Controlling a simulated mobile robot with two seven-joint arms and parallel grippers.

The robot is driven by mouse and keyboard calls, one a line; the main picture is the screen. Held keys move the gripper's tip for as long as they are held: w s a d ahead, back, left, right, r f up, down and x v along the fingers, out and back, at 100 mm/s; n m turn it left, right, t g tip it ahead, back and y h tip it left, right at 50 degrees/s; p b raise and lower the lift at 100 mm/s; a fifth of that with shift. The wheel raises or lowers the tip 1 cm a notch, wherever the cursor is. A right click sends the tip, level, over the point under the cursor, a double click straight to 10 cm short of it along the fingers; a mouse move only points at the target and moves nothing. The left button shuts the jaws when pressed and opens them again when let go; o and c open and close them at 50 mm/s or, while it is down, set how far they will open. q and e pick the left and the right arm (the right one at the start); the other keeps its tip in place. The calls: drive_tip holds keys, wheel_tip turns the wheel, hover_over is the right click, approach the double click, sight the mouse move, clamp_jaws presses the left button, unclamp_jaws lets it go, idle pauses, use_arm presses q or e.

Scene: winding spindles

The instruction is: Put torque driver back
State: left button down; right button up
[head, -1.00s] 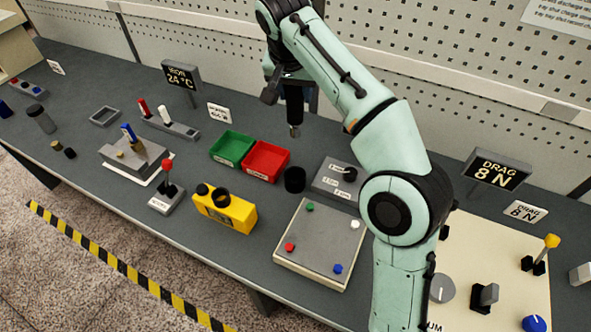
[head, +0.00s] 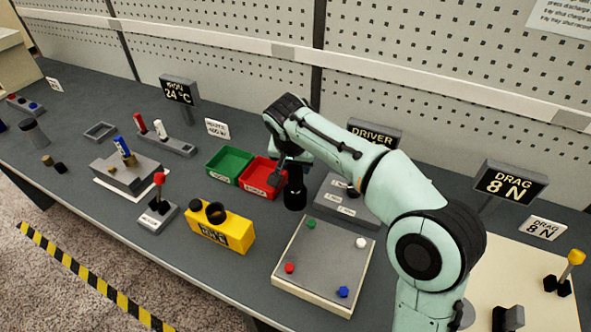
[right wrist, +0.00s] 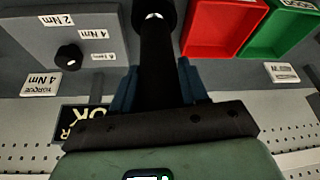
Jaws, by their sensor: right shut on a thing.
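My right gripper (head: 295,166) is shut on the dark torque driver (head: 294,175), which points down over the round black holder (head: 294,196). In the right wrist view the two blue fingers (right wrist: 158,88) grip the driver's black body (right wrist: 155,55). Its light tip shows against the holder's ring (right wrist: 169,20) at the top edge. The tip is at or just within the holder's mouth; I cannot tell how deep. My wrist hides much of the driver in the head view. My left gripper is not in view.
A grey torque box (head: 340,203) with a black knob stands right of the holder. The red bin (head: 262,187) and green bin (head: 229,164) are to its left. A yellow device (head: 222,231) and a panel with coloured knobs (head: 322,262) lie in front. A DRIVER sign (head: 375,134) stands behind.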

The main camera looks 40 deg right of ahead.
drive_tip(key=shift+f, duration=0.65)
drive_tip(key=shift+f, duration=0.15)
drive_tip(key=o, duration=1.2)
drive_tip(key=shift+c, duration=0.2)
drive_tip(key=shift+r, duration=0.3)
drive_tip(key=p+v, duration=0.2)
drive_tip(key=v, duration=0.9)
drive_tip(key=shift+s+a+r, duration=0.15)
drive_tip(key=shift+s+r, duration=0.05)
drive_tip(key=shift+r, duration=0.1)
drive_tip(key=shift+f, duration=0.1)
